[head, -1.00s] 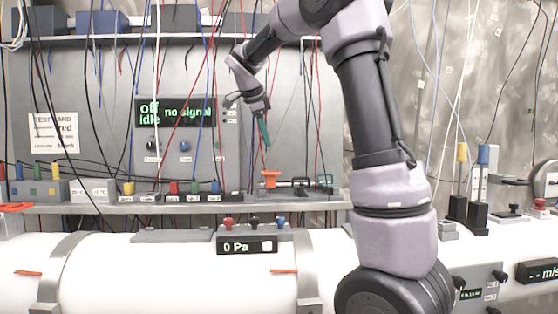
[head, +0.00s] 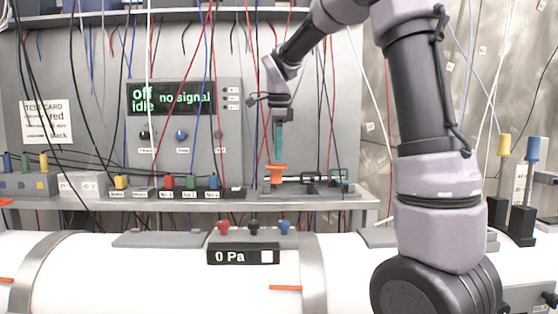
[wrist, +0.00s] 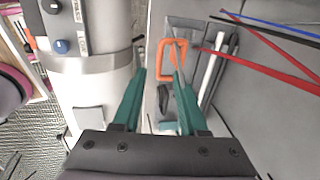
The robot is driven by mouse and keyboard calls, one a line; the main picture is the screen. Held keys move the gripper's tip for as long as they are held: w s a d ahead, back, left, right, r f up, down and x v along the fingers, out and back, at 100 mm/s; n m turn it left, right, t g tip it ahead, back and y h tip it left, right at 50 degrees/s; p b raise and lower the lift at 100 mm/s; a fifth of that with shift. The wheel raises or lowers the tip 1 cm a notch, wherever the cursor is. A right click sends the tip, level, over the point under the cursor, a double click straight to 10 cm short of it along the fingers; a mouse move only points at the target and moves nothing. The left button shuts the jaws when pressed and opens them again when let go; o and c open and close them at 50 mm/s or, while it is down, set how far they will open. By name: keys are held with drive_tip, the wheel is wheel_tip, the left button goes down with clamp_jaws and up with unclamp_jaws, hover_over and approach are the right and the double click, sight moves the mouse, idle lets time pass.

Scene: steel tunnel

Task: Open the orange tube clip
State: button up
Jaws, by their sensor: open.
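The orange tube clip (head: 277,174) stands on a small grey fixture at the left end of a clear tube on the shelf. In the wrist view the clip is an orange loop (wrist: 172,50) with an opening in it. My gripper (head: 279,158) points down just above the clip in the head view. In the wrist view its two teal fingers (wrist: 159,74) are apart with nothing held between them. The loop lies just beyond the fingertips, mostly toward the right finger. I cannot tell whether a fingertip touches it.
The clear tube (head: 308,179) runs right from the clip to a teal-ended fitting. Coloured plugs (head: 191,182) stand left of it on the shelf. Red, blue and black cables hang around my arm. A white pipe (head: 150,270) with a pressure display (head: 243,256) lies in front.

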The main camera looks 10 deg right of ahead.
sight(277, 175)
drive_tip(key=shift+x, duration=1.85)
clamp_jaws()
